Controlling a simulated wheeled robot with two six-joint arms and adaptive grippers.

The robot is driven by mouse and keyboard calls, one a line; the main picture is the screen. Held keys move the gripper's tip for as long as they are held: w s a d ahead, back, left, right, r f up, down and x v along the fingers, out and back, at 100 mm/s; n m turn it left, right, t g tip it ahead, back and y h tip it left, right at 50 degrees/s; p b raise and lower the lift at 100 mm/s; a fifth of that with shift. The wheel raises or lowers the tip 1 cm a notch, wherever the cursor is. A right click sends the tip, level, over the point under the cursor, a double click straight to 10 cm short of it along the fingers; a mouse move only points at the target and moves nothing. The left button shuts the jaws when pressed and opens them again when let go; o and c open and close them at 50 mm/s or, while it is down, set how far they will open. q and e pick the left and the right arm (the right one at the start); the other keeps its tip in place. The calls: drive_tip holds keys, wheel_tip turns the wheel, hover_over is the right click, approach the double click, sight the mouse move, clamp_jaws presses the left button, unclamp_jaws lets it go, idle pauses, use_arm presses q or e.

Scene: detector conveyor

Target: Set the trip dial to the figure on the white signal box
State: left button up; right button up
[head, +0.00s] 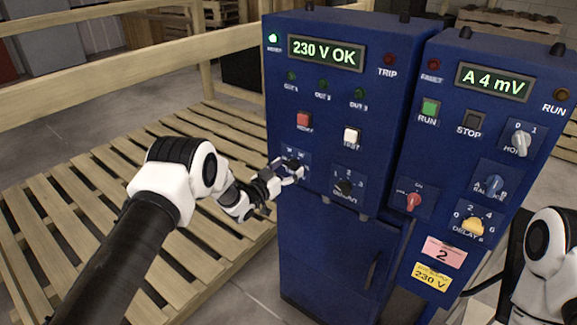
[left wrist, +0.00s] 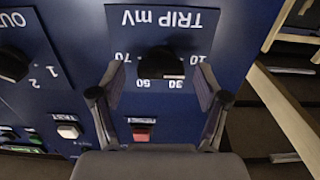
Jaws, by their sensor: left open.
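The trip dial is a black knob (left wrist: 160,62) on a blue plate lettered TRIP mV, upside down in the left wrist view. Its figures 10, 30, 50 and 70 show, and its pale mark appears to point at 30. In the head view the trip dial (head: 292,163) is partly hidden by my left gripper (head: 290,172). My left gripper (left wrist: 158,98) is open, with one finger on each side of the knob and nothing held. I cannot tell whether the fingers touch it. I see no white signal box. My right gripper is out of view.
The left blue cabinet has a display (head: 326,51) reading 230 V OK, a red button (head: 304,121), a white TEST button (head: 351,138) and another black dial (head: 344,187). The right cabinet's display (head: 493,82) reads A 4 mV. A wooden pallet (head: 130,200) lies left.

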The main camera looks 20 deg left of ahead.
use_arm(q)
drive_tip(key=shift+w+d, duration=0.1)
drive_tip(key=shift+w, duration=0.15)
drive_tip(key=c, duration=1.2)
drive_tip(key=shift+o, duration=0.2)
drive_tip(key=shift+f, duration=0.1)
